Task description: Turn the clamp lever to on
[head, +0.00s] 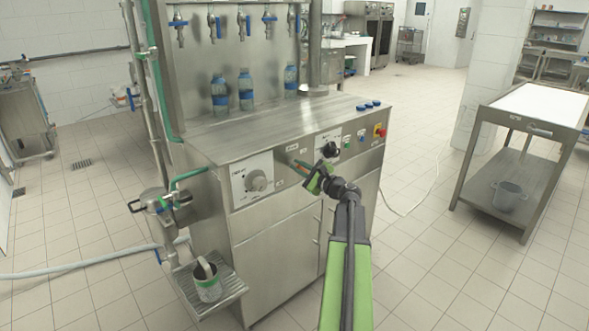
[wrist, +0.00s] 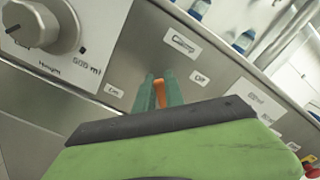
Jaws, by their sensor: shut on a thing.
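The clamp lever (wrist: 160,95) is a small orange piece on the steel front panel, below the "Clamp" label (wrist: 182,42). The "On" label (wrist: 113,90) is to its left and the "Off" label (wrist: 200,78) to its right in the tilted wrist view. My gripper (wrist: 161,92) has its two teal fingers on either side of the lever, shut on it. The fingers hide much of the lever, so its exact angle is unclear.
A grey dial (head: 257,180) on a white plate is left of my gripper, and a black knob (head: 329,149) is to the right. Bottles (head: 246,90) stand on the machine. A steel cup (head: 208,283) is on the low side tray. A table (head: 528,127) stands at the right.

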